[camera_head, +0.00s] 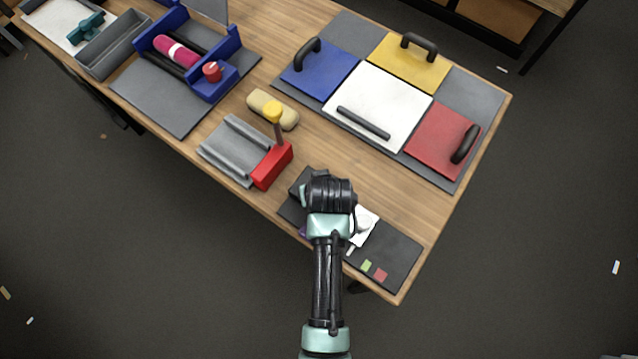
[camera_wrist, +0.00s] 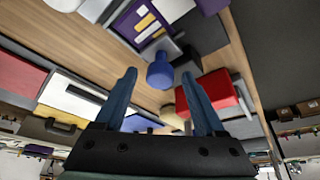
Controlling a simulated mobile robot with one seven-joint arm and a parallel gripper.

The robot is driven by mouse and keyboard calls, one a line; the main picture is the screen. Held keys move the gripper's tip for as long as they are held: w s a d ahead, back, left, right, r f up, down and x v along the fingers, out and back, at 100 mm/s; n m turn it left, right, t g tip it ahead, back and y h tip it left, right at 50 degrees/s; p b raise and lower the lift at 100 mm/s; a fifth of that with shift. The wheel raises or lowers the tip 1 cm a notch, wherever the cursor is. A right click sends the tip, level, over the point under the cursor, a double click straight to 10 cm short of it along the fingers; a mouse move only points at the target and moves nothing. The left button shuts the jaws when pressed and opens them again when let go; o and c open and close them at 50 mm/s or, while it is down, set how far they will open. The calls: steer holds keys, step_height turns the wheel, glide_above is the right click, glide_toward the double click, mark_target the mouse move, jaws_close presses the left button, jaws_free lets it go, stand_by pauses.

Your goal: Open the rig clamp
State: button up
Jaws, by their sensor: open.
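A blue knob-shaped thing (camera_wrist: 160,71) shows between the fingertips.
A beige rounded piece (camera_head: 272,109) lies behind the clamp. A blue frame (camera_head: 214,85) with a pink roll (camera_head: 177,51) stands at back left. Blue, yellow and red handled panels surround a white panel (camera_head: 378,107) at right. A dark mat (camera_head: 398,258) lies at the front edge.

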steer(key=shift+f, duration=0.1)
jaws_close()
stand_by(0.3)
